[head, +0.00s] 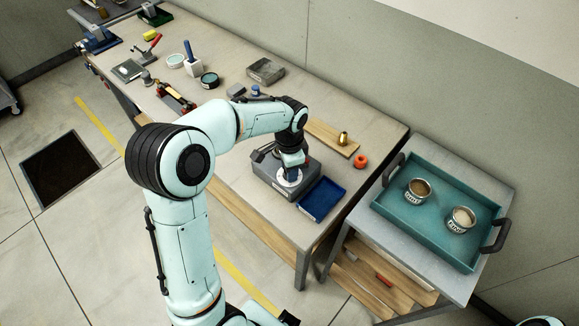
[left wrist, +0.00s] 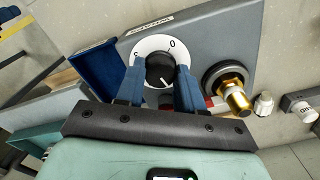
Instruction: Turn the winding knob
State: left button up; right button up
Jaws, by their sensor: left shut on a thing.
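The winding knob (left wrist: 160,69) is a black round knob with a white pointer mark, set in a white dial (left wrist: 149,46) with printed figures. The dial is on a grey box (left wrist: 210,40), which stands at the near edge of the workbench in the head view (head: 266,177). My left gripper (left wrist: 162,75) has its blue fingers on either side of the knob and is shut on it. In the head view the left gripper (head: 291,167) reaches down onto the dial, and its wrist hides most of the knob. My right gripper is not in view.
A blue tray (head: 321,199) lies right beside the box. A brass fitting (left wrist: 235,95) stands close to the fingers in the wrist view. A side table with a teal tray (head: 440,190) stands at right.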

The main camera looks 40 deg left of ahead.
pick_arm(q)
jog(key=shift+r, duration=0.1)
dwell(0.4)
jog(key=o, duration=0.8)
jog(key=shift+c, duration=0.2)
notch_tip(320, 180, up, 13)
jog(key=p, duration=0.1)
jog(key=shift+r, duration=0.2)
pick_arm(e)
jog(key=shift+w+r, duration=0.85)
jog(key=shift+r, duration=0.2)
pick_arm(q)
jog(key=shift+f, duration=0.1)
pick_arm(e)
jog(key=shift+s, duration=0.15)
